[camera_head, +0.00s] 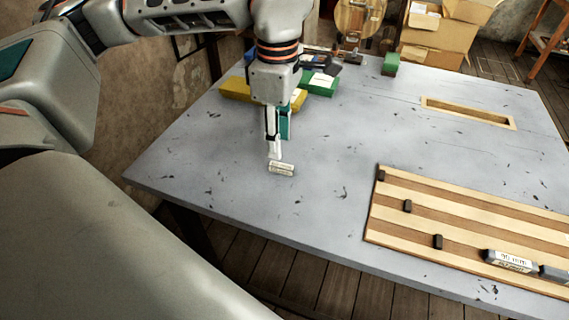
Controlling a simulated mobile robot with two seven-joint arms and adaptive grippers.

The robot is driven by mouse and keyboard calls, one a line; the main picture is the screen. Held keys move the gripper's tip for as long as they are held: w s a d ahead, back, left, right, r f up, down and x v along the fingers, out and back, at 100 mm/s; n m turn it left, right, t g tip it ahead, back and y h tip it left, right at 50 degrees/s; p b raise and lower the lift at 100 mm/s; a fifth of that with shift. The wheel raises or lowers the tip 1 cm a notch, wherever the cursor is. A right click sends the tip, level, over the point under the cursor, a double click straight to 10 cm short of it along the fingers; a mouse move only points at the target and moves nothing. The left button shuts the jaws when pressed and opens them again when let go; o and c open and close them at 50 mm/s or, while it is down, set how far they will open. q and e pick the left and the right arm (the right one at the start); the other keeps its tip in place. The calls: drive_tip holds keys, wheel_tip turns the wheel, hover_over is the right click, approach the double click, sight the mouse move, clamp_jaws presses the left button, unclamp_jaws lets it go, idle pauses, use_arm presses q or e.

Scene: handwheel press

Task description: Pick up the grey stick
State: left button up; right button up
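My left gripper (274,153) points down over the near left part of the grey table (330,215). Its fingers are seen edge-on, so I cannot tell how far apart they are. A short, pale grey stick with a label (281,169) lies on the table right at the fingertips. I cannot tell whether they touch it. A longer grey stick with a white label (510,261) lies on the striped wooden board (465,213) at the right, far from the gripper. My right gripper is not in view.
Several small dark blocks, one of them here (407,206), sit on the board. Yellow and green boxes (320,84) stand behind my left gripper. A wood-framed slot (468,112) is in the table's far right. Cardboard boxes (432,57) are beyond. The table's middle is clear.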

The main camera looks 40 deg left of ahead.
sight(276, 164)
use_arm(q)
drive_tip(key=f, duration=0.6)
drive_tip(key=shift+s+b, duration=0.3)
drive_tip(key=shift+s, duration=0.1)
drive_tip(key=shift+r, duration=0.1)
drive_tip(key=c, duration=0.8)
